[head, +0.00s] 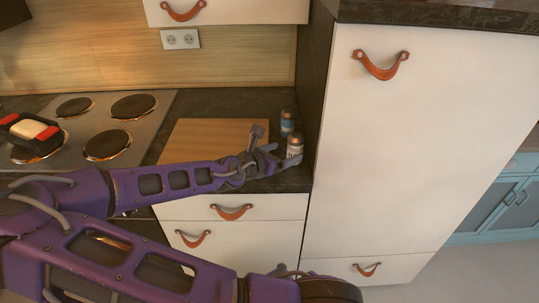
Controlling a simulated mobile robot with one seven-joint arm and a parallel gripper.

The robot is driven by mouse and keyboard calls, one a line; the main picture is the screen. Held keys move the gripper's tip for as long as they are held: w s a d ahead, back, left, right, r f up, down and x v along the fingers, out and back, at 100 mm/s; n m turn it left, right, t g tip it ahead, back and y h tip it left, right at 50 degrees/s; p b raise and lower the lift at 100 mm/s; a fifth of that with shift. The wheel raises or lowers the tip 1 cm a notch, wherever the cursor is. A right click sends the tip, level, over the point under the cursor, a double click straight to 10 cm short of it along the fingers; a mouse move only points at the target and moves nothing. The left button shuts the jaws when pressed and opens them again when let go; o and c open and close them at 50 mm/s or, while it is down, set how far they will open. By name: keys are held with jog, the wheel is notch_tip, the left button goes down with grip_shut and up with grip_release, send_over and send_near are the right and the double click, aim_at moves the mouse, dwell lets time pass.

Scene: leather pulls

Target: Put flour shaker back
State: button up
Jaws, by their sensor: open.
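Two small shakers stand at the right end of the dark counter, close to the tall cabinet's side. The nearer one (294,146) has a pale body and a grey-brown top. The farther one (287,122) has a blue label and a grey top. I cannot read which is the flour shaker. My gripper (269,149) is open just left of the nearer shaker, with a finger close to its base. I cannot tell whether they touch. My gripper hides part of the counter there.
A wooden board (212,140) lies behind my arm. The tall white cabinet (420,150) bounds the counter on the right. Drawers with leather pulls (231,212) are below.

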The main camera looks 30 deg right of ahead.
jog(key=v, duration=0.7)
dwell(0.5)
